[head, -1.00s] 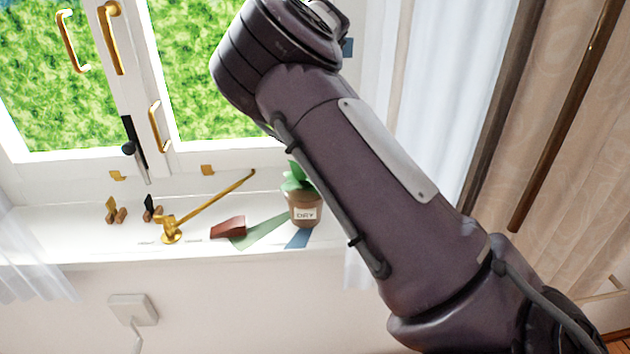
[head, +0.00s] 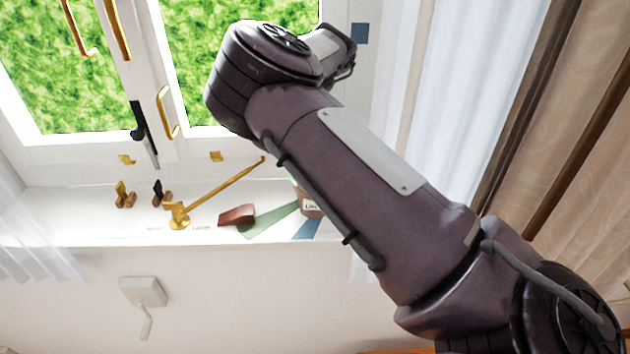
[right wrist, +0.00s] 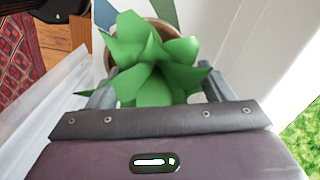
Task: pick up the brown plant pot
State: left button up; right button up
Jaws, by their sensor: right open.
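The brown plant pot (head: 311,206) stands on the white windowsill in the head view, partly hidden behind my right arm. Only part of its white label shows. In the right wrist view its brown rim (right wrist: 177,27) shows behind the green leaves (right wrist: 155,65). My right gripper (right wrist: 157,75) is open, with its fingers on either side of the leaves in that view. The leaves hide much of the pot, and I cannot tell whether the fingers touch the plant. In the head view the right gripper is hidden. My left gripper is in neither view.
On the windowsill (head: 90,225) left of the pot lie a reddish-brown block (head: 238,215), a brass window stay (head: 215,195) and small brass and black fittings. The window frame stands behind. White curtains (head: 465,100) hang at the right.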

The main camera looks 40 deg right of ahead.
jog(key=shift+a, duration=0.1)
jog(key=shift+c, duration=1.3)
grip_shut()
jog(key=shift+r, duration=0.1)
